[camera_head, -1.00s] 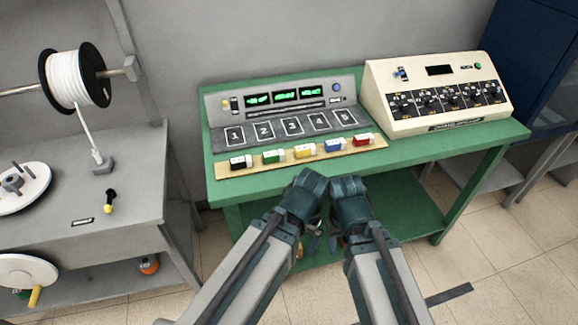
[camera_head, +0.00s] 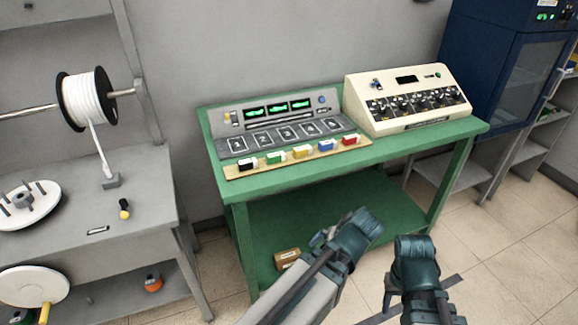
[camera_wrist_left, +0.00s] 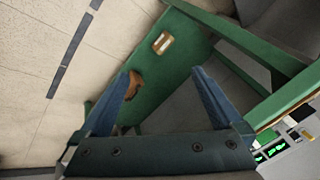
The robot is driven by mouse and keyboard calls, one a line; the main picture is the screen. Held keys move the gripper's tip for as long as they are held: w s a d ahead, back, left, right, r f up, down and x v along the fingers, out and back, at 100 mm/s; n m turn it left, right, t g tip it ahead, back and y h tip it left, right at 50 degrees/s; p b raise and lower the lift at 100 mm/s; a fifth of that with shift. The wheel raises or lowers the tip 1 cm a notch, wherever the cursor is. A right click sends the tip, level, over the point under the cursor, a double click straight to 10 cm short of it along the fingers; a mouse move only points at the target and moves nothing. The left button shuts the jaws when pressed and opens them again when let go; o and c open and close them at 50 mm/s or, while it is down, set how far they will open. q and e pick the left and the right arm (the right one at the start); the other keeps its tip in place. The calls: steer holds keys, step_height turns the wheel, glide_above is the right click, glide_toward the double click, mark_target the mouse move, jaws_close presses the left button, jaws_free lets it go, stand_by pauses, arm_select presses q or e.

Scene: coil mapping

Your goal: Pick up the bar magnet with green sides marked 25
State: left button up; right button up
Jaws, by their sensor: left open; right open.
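A small block with green sides (camera_head: 275,155) lies on a tan strip (camera_head: 237,171) at the front of the green table, second from the left in a row of coloured blocks; its marking is too small to read. My left gripper (camera_wrist_left: 165,73) is open and empty in the left wrist view, above the table's lower level; its fingers hardly show in the head view. My right gripper (camera_head: 388,287) is low at the right in the head view, mostly hidden by its own arm. Both grippers are well away from the block.
A grey console (camera_head: 285,111) with green displays and numbered plates stands behind the strip. A cream instrument (camera_head: 409,95) stands to its right. A brown object (camera_head: 287,259) lies on the lower shelf. A grey bench (camera_head: 75,228) with a white spool (camera_head: 85,99) is at the left.

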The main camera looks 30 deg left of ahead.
arm_select(q)
steer(key=w+a+r+n+t+y+b, duration=0.35)
steer(key=w+a+n, duration=0.2)
steer(key=a, duration=0.35)
steer(key=n+t+y+b, duration=0.2)
steer(key=n+t+y, duration=0.1)
steer(key=t+y, duration=0.2)
glide_toward(277, 158)
steer(key=shift+g+h, duration=0.35)
steer(key=x, duration=0.4)
steer(key=r+b+x, duration=0.1)
steer(key=x, duration=0.1)
steer(key=shift+a+f, duration=0.1)
steer(key=shift+a, duration=0.15)
steer(key=shift+w, duration=0.1)
steer(key=x, duration=0.4)
steer(key=shift+w+b, duration=0.3)
steer(key=shift+b, duration=0.1)
steer(key=shift+w+a, duration=0.2)
steer(key=shift+a, duration=0.1)
steer(key=c, duration=1.3)
